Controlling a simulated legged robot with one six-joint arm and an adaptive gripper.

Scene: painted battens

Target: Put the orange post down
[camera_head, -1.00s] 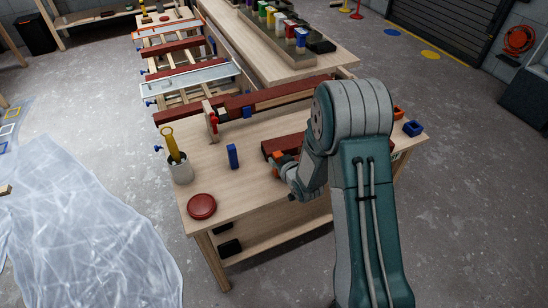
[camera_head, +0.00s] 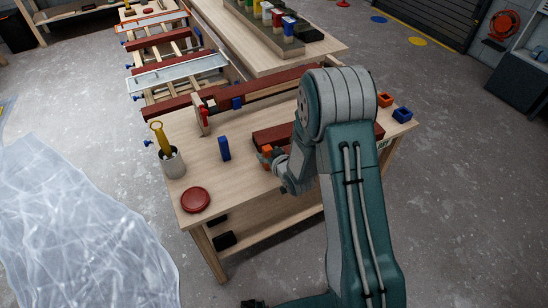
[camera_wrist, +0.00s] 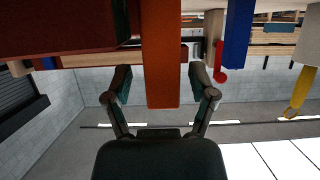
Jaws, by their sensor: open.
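The orange post (camera_head: 266,151) stands upright on the wooden bench (camera_head: 200,150), beside a dark red batten (camera_head: 272,135). The wrist view is inverted; there the orange post (camera_wrist: 160,60) hangs down from the top edge, its base out of frame. My gripper (camera_head: 275,156) is at the post. In the wrist view my gripper (camera_wrist: 160,82) has its fingers spread, one on each side of the post, with a visible gap to each. A blue post (camera_head: 224,148) stands apart to the left; it also shows in the wrist view (camera_wrist: 238,35).
A grey cup (camera_head: 172,163) with a yellow tool and a red round disc (camera_head: 195,200) are at the bench's left. A small orange holder (camera_head: 385,99) and a blue holder (camera_head: 403,115) are at its right corner. Bare wood lies around the blue post.

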